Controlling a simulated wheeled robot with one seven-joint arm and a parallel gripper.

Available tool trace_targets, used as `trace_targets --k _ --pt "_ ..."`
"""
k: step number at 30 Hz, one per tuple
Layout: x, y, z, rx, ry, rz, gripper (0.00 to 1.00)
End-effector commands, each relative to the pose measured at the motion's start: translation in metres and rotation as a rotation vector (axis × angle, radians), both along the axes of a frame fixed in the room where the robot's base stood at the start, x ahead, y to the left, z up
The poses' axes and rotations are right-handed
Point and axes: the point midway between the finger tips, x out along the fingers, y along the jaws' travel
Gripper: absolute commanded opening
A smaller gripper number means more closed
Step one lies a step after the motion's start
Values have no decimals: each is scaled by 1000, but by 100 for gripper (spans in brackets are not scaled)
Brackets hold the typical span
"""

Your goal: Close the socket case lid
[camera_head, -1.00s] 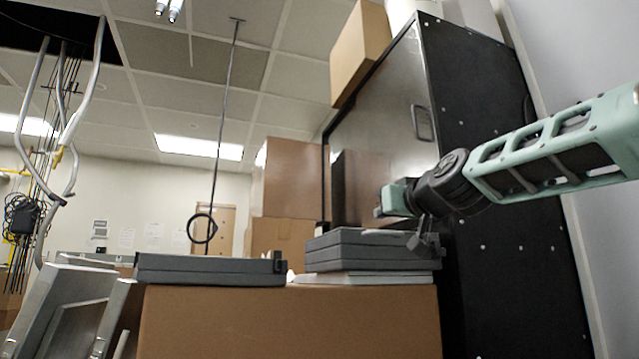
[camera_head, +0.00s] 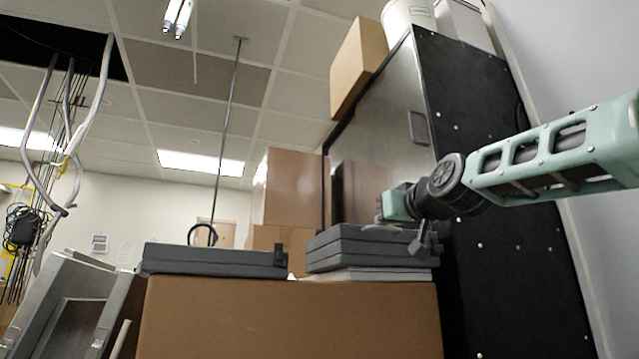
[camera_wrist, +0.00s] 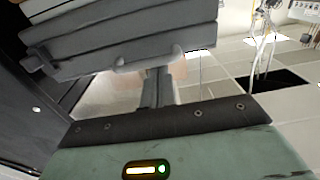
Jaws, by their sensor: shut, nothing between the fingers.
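A dark grey case (camera_head: 365,251) lies on a pale flat item on the cardboard box. Its upper and lower halves look shut together or nearly so; a small gap cannot be ruled out. Whether this is the socket case I cannot tell. My gripper (camera_head: 379,219) is shut and empty, at the top of this case, close to or touching it. A second flat grey case (camera_head: 213,260) lies to the left, looking shut.
Both cases rest on a large cardboard box (camera_head: 290,320). A tall black cabinet (camera_head: 500,200) stands close on the right, beneath my arm. More cartons (camera_head: 288,187) stand behind. A hanging rod with a ring (camera_head: 202,234) is behind the left case. Metal panels (camera_head: 75,300) stand at lower left.

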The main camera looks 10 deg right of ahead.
Motion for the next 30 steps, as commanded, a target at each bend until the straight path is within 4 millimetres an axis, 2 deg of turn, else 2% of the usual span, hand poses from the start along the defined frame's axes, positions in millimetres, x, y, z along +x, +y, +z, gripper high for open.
trace_targets --k 1,8,11,20,21,23,30 --pt "3 1 -11 -4 25 4 0" --pt "4 1 -10 -5 26 4 0" --pt "6 1 -3 -4 25 3 0" --pt "15 3 41 -2 8 1 0" --pt "13 3 42 -1 5 1 0" --pt "-2 -1 34 0 1 0 0" --pt "-50 -10 30 0 0 2 0"
